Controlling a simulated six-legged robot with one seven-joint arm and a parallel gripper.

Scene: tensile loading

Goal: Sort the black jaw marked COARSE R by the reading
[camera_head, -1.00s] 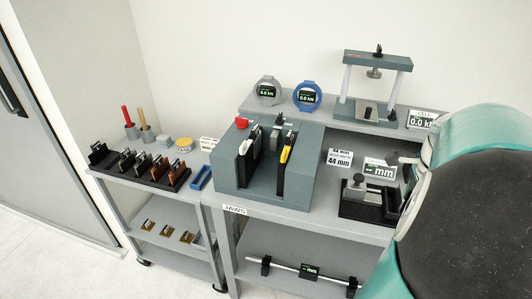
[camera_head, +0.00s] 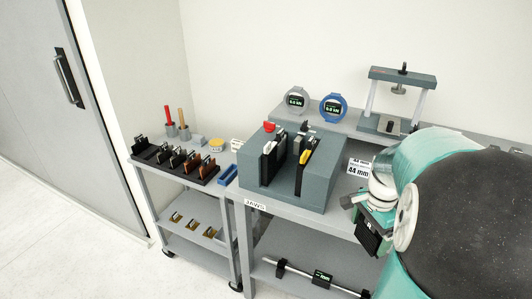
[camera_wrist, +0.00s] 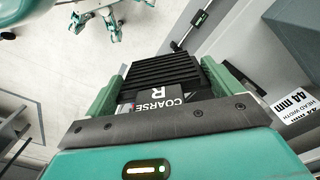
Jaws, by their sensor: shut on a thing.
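The black jaw marked COARSE R (camera_wrist: 158,90) fills the middle of the wrist view, its ridged face showing and its label close to my palm. My gripper (camera_wrist: 160,72) is shut on it, with a green finger on each side. In the head view my gripper (camera_head: 372,212) hangs in front of the right part of the bench, and the dark jaw (camera_head: 368,238) shows below it.
A grey block (camera_head: 257,174) with slots holding jaws stands on the bench (camera_head: 292,212). A side cart on the left carries a black rack (camera_head: 176,164) of several small pieces and a blue tray (camera_head: 228,175). A load frame (camera_head: 402,78) stands on the back shelf. A 44 mm card (camera_head: 358,171) lies nearby.

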